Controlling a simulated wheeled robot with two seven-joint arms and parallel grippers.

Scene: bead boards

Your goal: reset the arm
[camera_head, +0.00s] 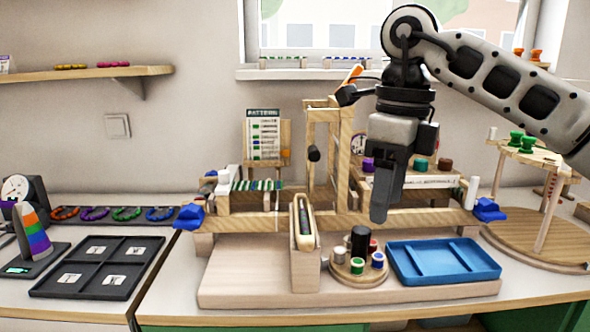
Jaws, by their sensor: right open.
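My right arm comes in from the upper right. Its gripper (382,212) points down and hangs in front of the wooden bead loom, above the worktable. The gripper is open, and nothing shows between its fingers. It hides part of the loom and of the shelf area behind it. My left gripper is not in view.
A blue tray (489,272) and a round wooden stand (343,279) with small spools lie below the gripper. A wooden upright frame (345,170) stands close on its left. A round-based wooden rack (540,245) stands at right. A black compartment tray (60,287) lies at left.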

